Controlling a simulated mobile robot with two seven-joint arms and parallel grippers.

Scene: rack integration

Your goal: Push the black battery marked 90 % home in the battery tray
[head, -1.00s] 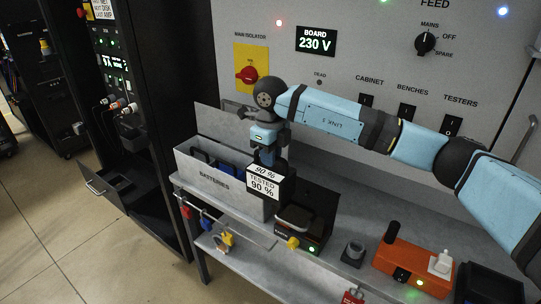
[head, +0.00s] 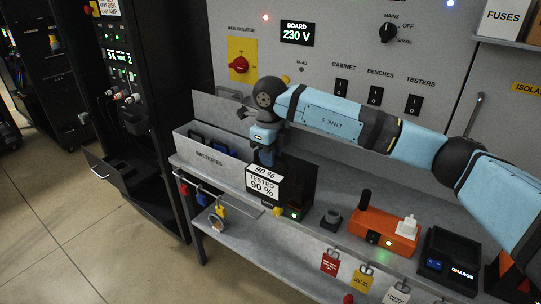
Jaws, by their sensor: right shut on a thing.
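My right gripper (head: 265,155) points down and is shut on the top of the black battery (head: 277,197). The battery hangs upright in front of the bench, its white labels reading "90 %" and "TESTED 90 %". It hides part of the black unit with a green light (head: 294,212) behind it; I cannot tell whether they touch. A drawer-like tray (head: 109,175) with a handle stands pulled out low on the black rack at the left, well apart from the battery. I cannot tell whether it is the battery tray. My left gripper is not in view.
A grey bin marked BATTERIES (head: 198,155) with dark and blue batteries stands on the bench, left of the gripper. An orange device (head: 384,232) and a black charger (head: 449,255) stand to the right. Padlocks and tags hang along the front edge. The floor at lower left is clear.

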